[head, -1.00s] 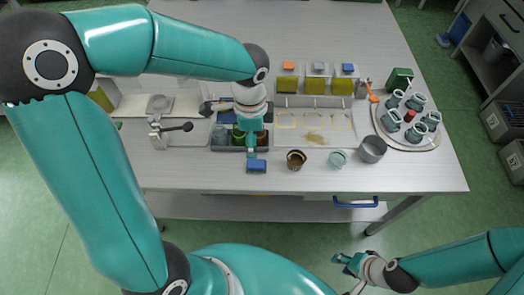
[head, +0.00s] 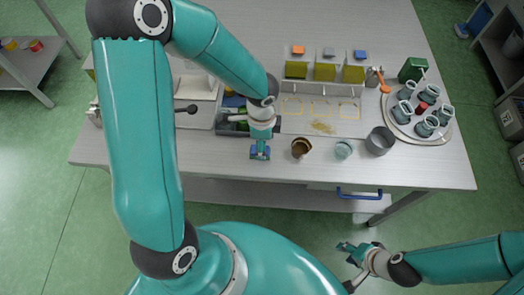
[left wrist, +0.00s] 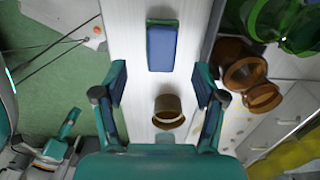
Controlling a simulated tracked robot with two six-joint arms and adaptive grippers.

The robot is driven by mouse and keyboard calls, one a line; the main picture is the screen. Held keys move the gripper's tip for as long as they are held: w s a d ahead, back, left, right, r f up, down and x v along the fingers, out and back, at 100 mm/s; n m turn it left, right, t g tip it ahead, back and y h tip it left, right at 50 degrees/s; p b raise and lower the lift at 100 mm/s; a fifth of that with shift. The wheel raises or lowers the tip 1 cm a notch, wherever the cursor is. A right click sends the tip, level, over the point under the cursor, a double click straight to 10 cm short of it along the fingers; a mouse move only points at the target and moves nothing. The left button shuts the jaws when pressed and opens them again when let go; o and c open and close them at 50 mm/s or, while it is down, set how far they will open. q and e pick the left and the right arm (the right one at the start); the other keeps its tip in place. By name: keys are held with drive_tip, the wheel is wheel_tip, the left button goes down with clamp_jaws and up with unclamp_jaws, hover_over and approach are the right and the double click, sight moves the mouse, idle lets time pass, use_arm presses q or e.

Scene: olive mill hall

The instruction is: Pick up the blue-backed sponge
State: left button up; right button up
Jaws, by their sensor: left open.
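The blue-backed sponge (left wrist: 162,46) lies flat on the light table top in the left wrist view, its blue face towards the camera. My left gripper (left wrist: 160,78) is open and empty, one finger on each side of the picture. The sponge shows in line with the gap between the fingertips, and nothing grips it. In the head view my left gripper (head: 260,152) is near the table's front edge and hides most of the sponge. My right gripper (head: 348,249) is in front of the table, away from the sponge; its finger gap is unclear.
A brown cup (head: 300,148), a pale blue cup (head: 343,149) and a grey pot (head: 380,141) stand right of my left gripper. A dark tray (head: 228,124) is behind it on the left. A round tray (head: 437,137) with several grey cups is farther right.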

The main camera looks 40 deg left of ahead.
sight(252, 156)
use_arm(q)
drive_tip(key=f, duration=0.5)
drive_tip(key=shift+a, duration=0.25)
drive_tip(key=shift+r, duration=0.1)
drive_tip(key=c, duration=1.2)
